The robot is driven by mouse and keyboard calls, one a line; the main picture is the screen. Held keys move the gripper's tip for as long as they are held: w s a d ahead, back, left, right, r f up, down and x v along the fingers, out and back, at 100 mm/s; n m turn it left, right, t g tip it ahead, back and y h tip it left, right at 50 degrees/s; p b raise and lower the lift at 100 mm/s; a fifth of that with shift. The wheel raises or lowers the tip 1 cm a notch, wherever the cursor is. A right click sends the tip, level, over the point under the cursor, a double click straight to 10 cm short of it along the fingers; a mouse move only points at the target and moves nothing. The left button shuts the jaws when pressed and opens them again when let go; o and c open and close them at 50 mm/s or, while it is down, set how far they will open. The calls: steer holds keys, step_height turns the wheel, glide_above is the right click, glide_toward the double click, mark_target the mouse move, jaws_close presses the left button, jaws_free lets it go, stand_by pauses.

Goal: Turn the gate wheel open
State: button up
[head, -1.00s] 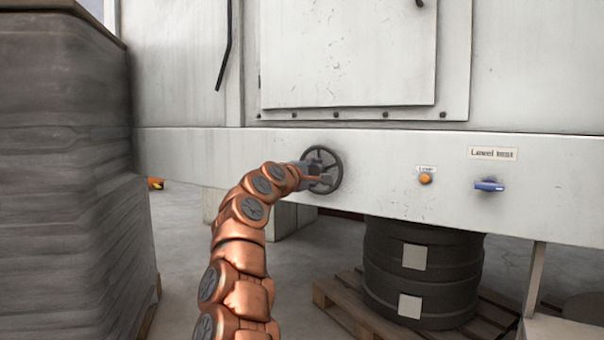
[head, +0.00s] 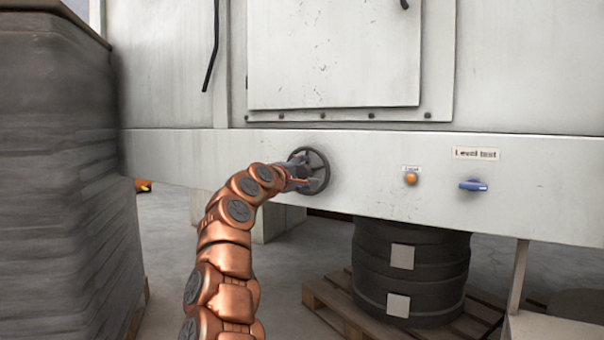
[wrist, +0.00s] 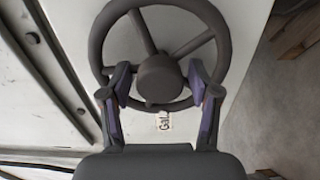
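The gate wheel (head: 316,160) is a dark grey spoked handwheel on the white front beam of the machine. In the wrist view the wheel (wrist: 108,22) fills the upper middle, with its round hub between my fingers. My gripper (wrist: 159,85) has its two purple-padded fingers apart, one on each side of the hub, overlapping the lower rim. Whether the pads touch the wheel cannot be told. In the head view my gripper (head: 302,180) is at the wheel, partly hiding its left side. A small label, partly hidden and reading "Gat", shows below the hub.
Right of the wheel are an orange lamp (head: 411,179) and a blue handle (head: 473,186) under a "Level test" label (head: 476,154). A dark drum (head: 430,268) stands on a wooden pallet (head: 325,304) below. A tall grey wrapped stack (head: 65,180) stands close at left.

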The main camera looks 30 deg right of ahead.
mark_target(299, 172)
steer(key=shift+a, duration=0.2)
steer(key=shift+v, duration=2.25)
steer(key=v, duration=0.7)
steer(key=shift+s, duration=0.2)
steer(key=shift+a, duration=0.1)
steer(key=shift+r, duration=0.1)
